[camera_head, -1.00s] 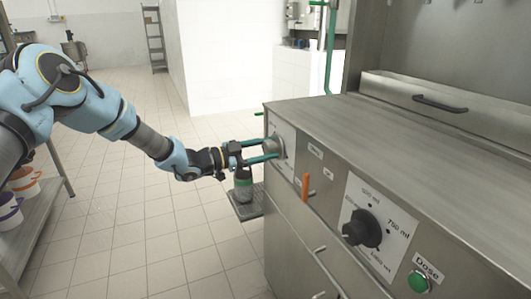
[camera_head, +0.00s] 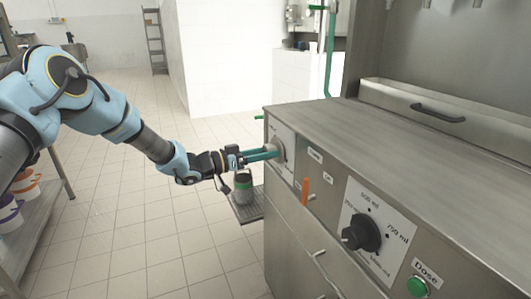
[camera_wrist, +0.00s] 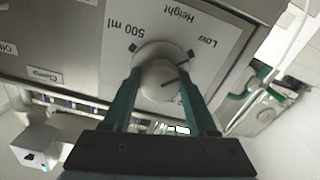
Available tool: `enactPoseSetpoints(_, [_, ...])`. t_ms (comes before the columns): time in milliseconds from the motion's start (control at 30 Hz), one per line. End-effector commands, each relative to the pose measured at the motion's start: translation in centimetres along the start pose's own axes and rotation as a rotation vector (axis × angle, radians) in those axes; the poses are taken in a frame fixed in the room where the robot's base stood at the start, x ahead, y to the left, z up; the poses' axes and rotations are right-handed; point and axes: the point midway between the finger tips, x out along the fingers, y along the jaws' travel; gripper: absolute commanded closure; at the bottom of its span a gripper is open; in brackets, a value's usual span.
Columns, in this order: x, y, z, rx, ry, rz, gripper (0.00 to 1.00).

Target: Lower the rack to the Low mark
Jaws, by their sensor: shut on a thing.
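The Height knob (camera_head: 279,147) is a round pale knob on a white plate at the far left of the machine's front. My gripper (camera_head: 270,153) is shut on it, with one green finger on each side. In the wrist view the knob (camera_wrist: 158,68) shows between the fingers. Its dark line points right, a little below the black mark by "Low" (camera_wrist: 190,54); the "500 ml" mark lies on the other side. The rack (camera_head: 247,208) is a dark grated shelf beside the machine. A grey and green container (camera_head: 243,187) stands on it, partly behind my gripper.
An orange lever (camera_head: 305,191), a black dose dial (camera_head: 361,232) and a green Dose button (camera_head: 417,286) are on the front panel to the right. A shelf (camera_head: 40,225) with buckets stands at the left. The tiled floor between is clear.

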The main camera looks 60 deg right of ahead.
Motion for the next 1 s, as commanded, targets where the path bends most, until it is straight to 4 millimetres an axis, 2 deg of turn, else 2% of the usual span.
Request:
enactPoseSetpoints(500, [-0.02, -0.02, 0.05, -0.021, 0.000, -0.001, 0.97])
enactPoseSetpoints(533, [-0.02, -0.02, 0.05, -0.021, 0.000, -0.001, 0.38])
enactPoseSetpoints(767, [-0.01, -0.01, 0.03, -0.019, 0.000, -0.001, 0.12])
enactPoseSetpoints(1000, [-0.04, -0.01, 0.02, -0.018, 0.000, 0.000, 0.11])
